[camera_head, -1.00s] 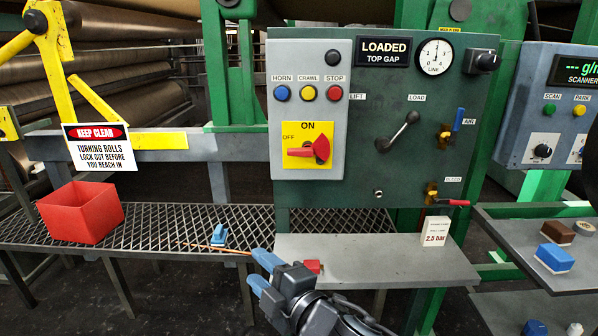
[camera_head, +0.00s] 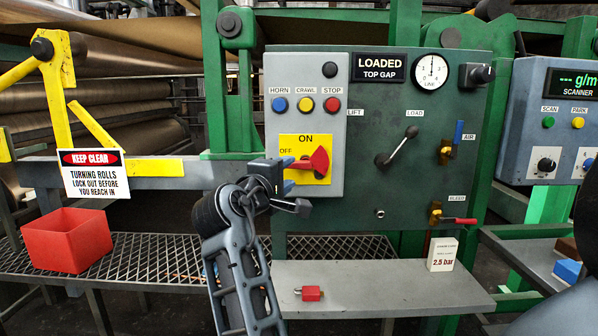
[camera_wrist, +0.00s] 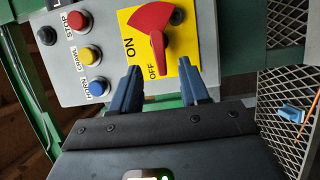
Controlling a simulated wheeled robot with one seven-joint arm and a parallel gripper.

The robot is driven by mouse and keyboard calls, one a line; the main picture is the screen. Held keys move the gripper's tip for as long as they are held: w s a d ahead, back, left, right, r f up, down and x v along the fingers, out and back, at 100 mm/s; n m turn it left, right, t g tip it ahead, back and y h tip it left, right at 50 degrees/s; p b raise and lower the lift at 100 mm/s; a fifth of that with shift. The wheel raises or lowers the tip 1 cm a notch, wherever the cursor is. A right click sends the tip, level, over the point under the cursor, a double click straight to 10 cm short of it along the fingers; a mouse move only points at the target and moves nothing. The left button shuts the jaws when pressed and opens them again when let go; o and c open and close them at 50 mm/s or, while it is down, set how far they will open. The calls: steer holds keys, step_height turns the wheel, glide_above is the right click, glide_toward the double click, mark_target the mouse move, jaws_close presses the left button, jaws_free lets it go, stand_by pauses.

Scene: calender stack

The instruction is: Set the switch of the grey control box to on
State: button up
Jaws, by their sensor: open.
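The grey control box (camera_head: 305,90) hangs on the left of the green panel. Its yellow switch plate (camera_head: 327,143) carries a red rotary handle (camera_head: 318,160). The handle lies level, its narrow end towards OFF on the left; ON is marked above. In the wrist view the handle (camera_wrist: 157,48) points down at OFF. My gripper (camera_head: 287,175) is at the plate's left edge. In the wrist view my gripper (camera_wrist: 162,80) is open, with one blue finger on each side of the handle's line. Contact with the handle cannot be told.
Horn, crawl and stop buttons (camera_head: 306,104) sit above the switch. A grey lever (camera_head: 397,147) is to its right. A red padlock (camera_head: 311,293) lies on the shelf (camera_head: 390,290) below. A red bin (camera_head: 68,240) stands on the mesh walkway at left.

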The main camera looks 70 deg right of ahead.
mark_target(297, 167)
steer(key=d, duration=0.7)
steer(key=shift+d, duration=0.25)
jaws_close()
